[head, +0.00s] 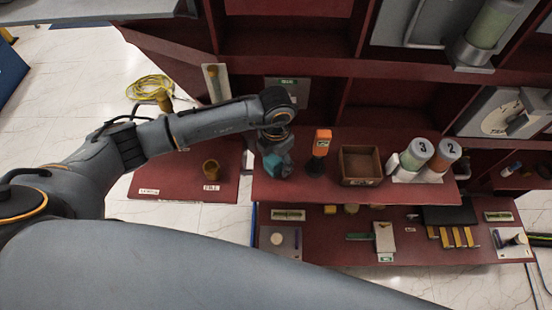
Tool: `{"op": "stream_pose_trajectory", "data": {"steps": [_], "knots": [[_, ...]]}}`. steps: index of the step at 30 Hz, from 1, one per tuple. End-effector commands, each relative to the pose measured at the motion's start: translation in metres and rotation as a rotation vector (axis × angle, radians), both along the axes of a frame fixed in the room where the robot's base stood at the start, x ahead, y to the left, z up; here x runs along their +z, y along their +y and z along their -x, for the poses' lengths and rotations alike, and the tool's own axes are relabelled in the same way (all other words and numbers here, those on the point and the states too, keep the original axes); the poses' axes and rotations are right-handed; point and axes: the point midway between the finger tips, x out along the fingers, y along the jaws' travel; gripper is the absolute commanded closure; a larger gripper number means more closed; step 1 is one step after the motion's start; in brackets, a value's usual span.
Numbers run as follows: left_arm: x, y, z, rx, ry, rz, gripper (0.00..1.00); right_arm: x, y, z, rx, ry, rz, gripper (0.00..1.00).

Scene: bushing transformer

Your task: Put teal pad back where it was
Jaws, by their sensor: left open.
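A small teal block, which looks like the teal pad (272,165), is at the left end of the dark red middle shelf (320,192). My left gripper (284,166) points down right at it and is open. The pad touches or lies very close to the fingers. I cannot tell whether it rests on the shelf or is between the fingers. My right gripper is out of view.
Right of the pad stand an orange-topped bottle (321,145), an open brown box (360,165) and canisters marked 3 (417,154) and 2 (445,154). A brown cup (211,169) is on the left board. A lower shelf (330,245) holds small parts.

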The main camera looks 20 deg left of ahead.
Motion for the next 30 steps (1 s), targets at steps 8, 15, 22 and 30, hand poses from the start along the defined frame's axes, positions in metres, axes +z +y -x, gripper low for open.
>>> {"op": "stream_pose_trajectory", "data": {"steps": [8, 15, 22, 30], "knots": [[0.044, 0.0, -0.002, -0.002, -0.007, 0.003, 0.36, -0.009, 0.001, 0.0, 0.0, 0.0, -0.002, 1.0], [0.093, 0.0, -0.001, -0.001, -0.005, 0.001, 0.36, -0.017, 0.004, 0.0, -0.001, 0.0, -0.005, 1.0], [0.117, 0.0, -0.001, 0.0, -0.002, 0.0, 0.36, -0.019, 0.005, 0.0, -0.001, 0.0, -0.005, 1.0], [0.119, 0.0, 0.0, 0.0, -0.001, 0.0, 0.36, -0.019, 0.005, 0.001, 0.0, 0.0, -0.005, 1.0]]}}
